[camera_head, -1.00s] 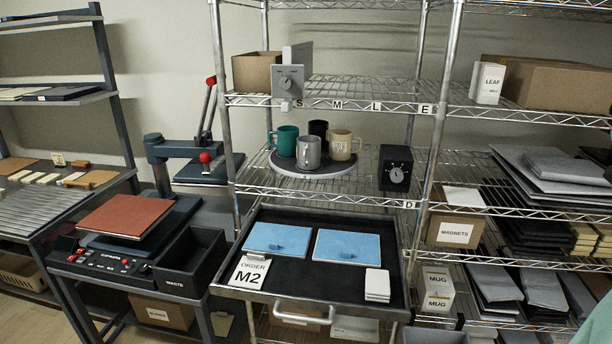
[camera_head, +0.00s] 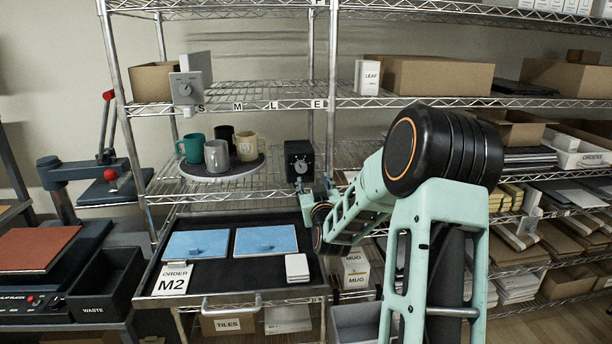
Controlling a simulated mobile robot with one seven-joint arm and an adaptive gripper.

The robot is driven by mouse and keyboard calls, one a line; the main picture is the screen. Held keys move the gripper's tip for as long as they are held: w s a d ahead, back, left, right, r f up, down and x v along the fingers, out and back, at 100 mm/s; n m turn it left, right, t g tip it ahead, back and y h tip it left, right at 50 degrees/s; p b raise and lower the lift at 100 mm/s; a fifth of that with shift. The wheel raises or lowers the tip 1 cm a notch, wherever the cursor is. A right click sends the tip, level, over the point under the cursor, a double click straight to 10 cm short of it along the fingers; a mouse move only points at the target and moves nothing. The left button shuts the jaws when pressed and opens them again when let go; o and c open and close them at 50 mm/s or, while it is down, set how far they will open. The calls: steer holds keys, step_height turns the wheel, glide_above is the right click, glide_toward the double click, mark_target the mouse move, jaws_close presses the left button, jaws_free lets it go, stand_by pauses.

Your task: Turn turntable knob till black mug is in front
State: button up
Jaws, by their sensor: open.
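A round grey turntable (camera_head: 212,178) on the middle shelf bears a teal mug (camera_head: 191,148) at left, a grey mug (camera_head: 217,155) in front, a cream mug (camera_head: 247,147) at right and a black mug (camera_head: 225,133) at the back. The black mug is partly hidden behind the grey and cream ones. A black box right of the turntable has a round dial knob (camera_head: 300,167) on its face. My gripper (camera_head: 324,190) is small and partly hidden by my arm, just right of and below the knob box. It is open; its fingertips are not clear.
A black tray cart (camera_head: 220,272) with two blue panels and an order card reading M2 stands below the shelf. A grey dial box (camera_head: 190,88) hangs on the shelf above. A shelf post (camera_head: 331,100) rises right of the knob box.

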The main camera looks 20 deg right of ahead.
mark_target(302, 169)
steer(key=x, duration=0.3)
steer(key=a+p+x, duration=0.1)
steer(key=x, duration=0.2)
steer(key=a+x, duration=0.1)
steer(key=x, duration=0.3)
steer(key=shift+w+f, duration=0.25)
steer(key=shift+w, duration=0.05)
steer(key=shift+c, duration=0.4)
steer(key=c, duration=1.1)
steer(key=shift+o, duration=0.2)
